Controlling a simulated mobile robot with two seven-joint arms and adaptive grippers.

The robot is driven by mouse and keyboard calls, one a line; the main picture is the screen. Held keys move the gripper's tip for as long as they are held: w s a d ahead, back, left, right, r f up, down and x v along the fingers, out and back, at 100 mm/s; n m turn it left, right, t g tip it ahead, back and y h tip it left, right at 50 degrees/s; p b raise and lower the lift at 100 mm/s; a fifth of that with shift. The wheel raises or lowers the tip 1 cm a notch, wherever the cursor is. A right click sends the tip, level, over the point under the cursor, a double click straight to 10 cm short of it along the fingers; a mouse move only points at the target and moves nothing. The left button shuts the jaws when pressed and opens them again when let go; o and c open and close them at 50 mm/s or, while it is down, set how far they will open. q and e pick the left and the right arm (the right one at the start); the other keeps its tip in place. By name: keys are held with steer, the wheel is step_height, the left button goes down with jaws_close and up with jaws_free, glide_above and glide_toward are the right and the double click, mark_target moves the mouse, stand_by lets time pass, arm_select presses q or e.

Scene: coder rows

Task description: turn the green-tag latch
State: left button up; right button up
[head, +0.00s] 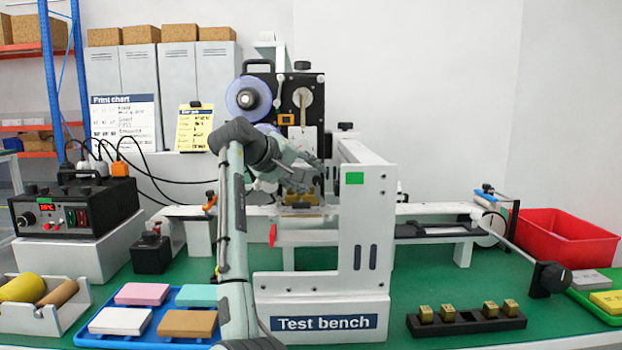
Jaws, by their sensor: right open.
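A green tag (355,178) sits on the upper front of the white upright frame (366,225) of the test bench. I cannot clearly make out which part is its latch. A red lever (273,235) sticks out at the left of the frame, and a small black knob (345,126) shows above it. My right gripper (308,183) is open, left of the frame and the green tag, in front of the black printing head (302,97). My grey arm hides part of the machine. The gripper's fingers blend with the parts behind, so contact cannot be told. My left gripper is out of view.
A black holder with brass blocks (467,320) stands front right, near a black-knobbed rod (550,278) and a red bin (567,238). A blue tray (92,338) of coloured blocks and a control box (75,210) are at left.

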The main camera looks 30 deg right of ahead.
steer(key=v, duration=1.1)
